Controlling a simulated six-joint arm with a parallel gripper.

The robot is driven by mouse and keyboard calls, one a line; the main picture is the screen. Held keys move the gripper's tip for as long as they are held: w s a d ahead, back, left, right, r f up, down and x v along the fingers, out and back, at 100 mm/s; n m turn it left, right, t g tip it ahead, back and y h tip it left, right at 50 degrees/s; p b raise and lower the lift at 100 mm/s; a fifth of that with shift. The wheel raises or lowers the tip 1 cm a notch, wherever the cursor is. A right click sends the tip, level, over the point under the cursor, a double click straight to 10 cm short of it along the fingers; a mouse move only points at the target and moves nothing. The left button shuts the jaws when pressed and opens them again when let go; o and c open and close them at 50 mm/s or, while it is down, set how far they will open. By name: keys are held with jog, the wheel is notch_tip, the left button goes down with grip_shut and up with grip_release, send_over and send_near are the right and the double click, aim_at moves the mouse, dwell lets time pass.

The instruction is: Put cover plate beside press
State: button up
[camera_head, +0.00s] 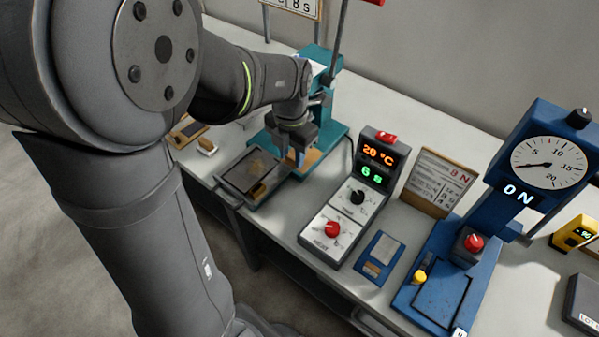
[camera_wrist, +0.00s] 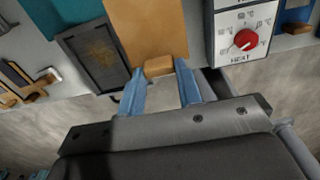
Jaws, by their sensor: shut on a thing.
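The cover plate (camera_wrist: 148,28) is a flat tan board with a small tan grip block at its near edge. In the wrist view the two blue fingers of my gripper (camera_wrist: 160,69) are shut on that block. In the head view my gripper (camera_head: 293,156) points down in front of the press, and part of the tan plate (camera_head: 312,158) shows beside the fingers. The press (camera_head: 316,110) is a teal machine with a teal base at the back of the table. My arm hides part of it. I cannot tell how high the plate is above the base.
A dark framed tray (camera_head: 237,178) lies left of the gripper; it also shows in the wrist view (camera_wrist: 86,50). A control box (camera_head: 338,226) with red and black knobs stands to the right.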

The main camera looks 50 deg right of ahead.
aim_at(311, 160)
jog(key=d, duration=0.1)
jog(key=s+d+f, duration=0.2)
jog(key=d, duration=0.1)
jog(key=shift+s+f, duration=0.1)
jog(key=shift+s, duration=0.1)
notch_tip(311, 160, down, 3)
jog(key=shift+d+f, duration=0.1)
jog(key=shift+f, duration=2.3)
jog(key=shift+f, duration=0.45)
jog(key=o, duration=1)
jog(key=shift+c, duration=0.2)
